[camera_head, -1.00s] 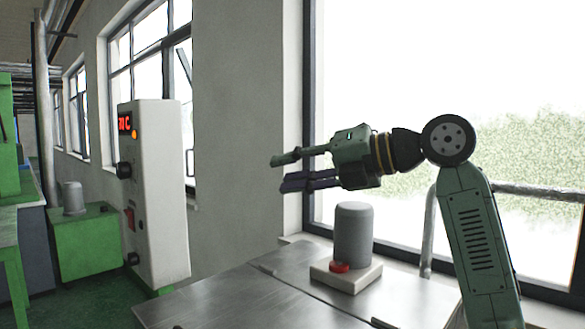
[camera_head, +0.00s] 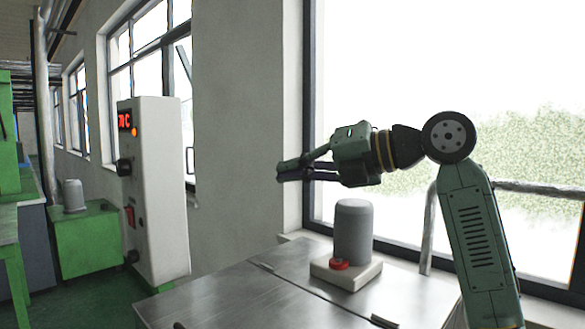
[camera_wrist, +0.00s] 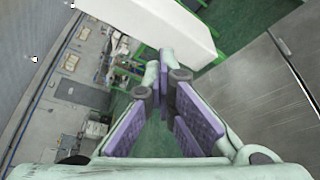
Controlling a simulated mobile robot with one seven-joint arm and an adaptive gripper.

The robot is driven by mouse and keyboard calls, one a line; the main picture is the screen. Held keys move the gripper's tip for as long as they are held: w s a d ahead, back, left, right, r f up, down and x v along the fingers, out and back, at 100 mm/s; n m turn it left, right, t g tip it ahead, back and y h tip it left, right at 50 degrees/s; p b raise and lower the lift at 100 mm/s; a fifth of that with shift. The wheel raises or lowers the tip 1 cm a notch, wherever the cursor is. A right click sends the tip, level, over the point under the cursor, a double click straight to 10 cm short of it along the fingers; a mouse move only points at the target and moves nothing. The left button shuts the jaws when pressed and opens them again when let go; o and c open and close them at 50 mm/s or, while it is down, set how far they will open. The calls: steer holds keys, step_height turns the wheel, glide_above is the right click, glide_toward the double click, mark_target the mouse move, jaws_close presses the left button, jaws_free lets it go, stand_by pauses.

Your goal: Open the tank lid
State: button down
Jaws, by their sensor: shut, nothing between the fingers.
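The tank's metal top (camera_head: 225,295) is at the bottom of the head view, with a seam dividing it and dark handles near its front edge. I cannot tell from this view how far the lid part extends. It also shows at the right of the wrist view (camera_wrist: 255,95). My gripper (camera_head: 280,172) is shut and empty, held in the air above the tank and pointing left. In the wrist view its purple finger pads (camera_wrist: 163,85) come together at the tips. It touches nothing.
A grey cylindrical motor (camera_head: 353,232) on a pale base with a red button (camera_head: 340,264) stands on the tank top below my arm. A white control box (camera_head: 155,190) with a red display stands left. A metal rail (camera_head: 540,190) and window are behind.

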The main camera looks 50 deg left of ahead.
stand_by(0.4)
steer(key=c, duration=1.7)
jaws_free()
steer(key=v, duration=1.2)
steer(key=shift+c, duration=0.5)
